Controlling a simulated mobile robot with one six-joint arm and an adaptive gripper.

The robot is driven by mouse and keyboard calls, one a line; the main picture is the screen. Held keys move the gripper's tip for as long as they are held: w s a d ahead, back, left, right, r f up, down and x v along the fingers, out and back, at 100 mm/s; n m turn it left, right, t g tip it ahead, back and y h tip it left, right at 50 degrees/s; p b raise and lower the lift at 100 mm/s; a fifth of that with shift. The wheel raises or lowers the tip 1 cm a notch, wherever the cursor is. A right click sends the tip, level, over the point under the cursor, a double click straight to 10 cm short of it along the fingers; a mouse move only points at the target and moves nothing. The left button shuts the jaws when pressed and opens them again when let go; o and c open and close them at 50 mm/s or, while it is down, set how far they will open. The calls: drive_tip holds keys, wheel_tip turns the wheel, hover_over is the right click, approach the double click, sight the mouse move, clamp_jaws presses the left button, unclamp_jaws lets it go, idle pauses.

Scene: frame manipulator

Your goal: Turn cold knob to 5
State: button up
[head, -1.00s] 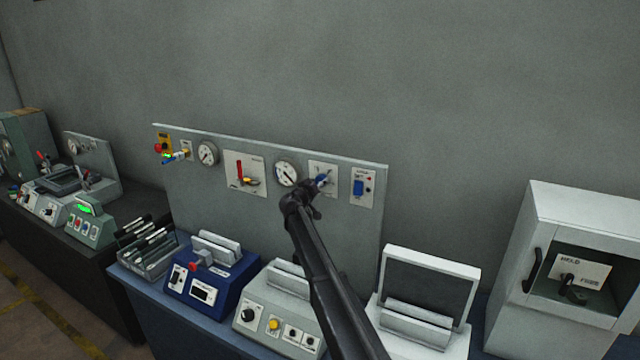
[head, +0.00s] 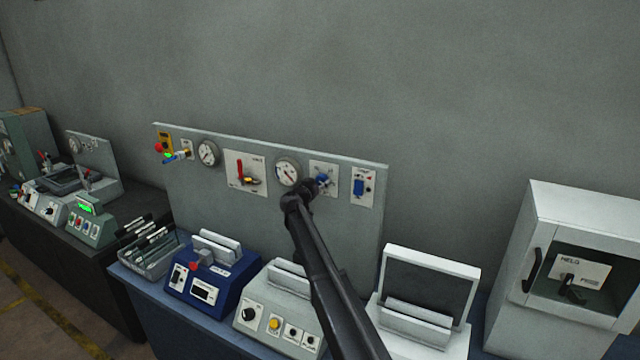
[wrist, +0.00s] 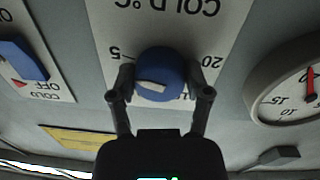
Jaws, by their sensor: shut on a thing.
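The cold knob (wrist: 160,74) is blue and round with a white mark on its face. It sits on a white plate (wrist: 225,22) lettered "COLD °C", which appears upside down in the wrist view. The number 5 is to the left of the knob and 20 to the right. The white mark lies roughly level, low on the knob's face. My gripper (wrist: 160,95) is shut on the knob, one finger on each side. In the head view the knob (head: 323,180) is partly hidden by my gripper (head: 312,188).
A dial gauge (wrist: 290,92) with a red needle is right of the knob in the wrist view, and a blue switch (wrist: 18,60) is on the left. In the head view, a red lever (head: 240,172) is on the same panel (head: 350,230). Benchtop devices stand below.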

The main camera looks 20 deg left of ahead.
drive_tip(key=shift+w+a, duration=0.1)
drive_tip(key=o, duration=1.2)
drive_tip(key=shift+c, duration=0.2)
drive_tip(key=shift+n, duration=0.3)
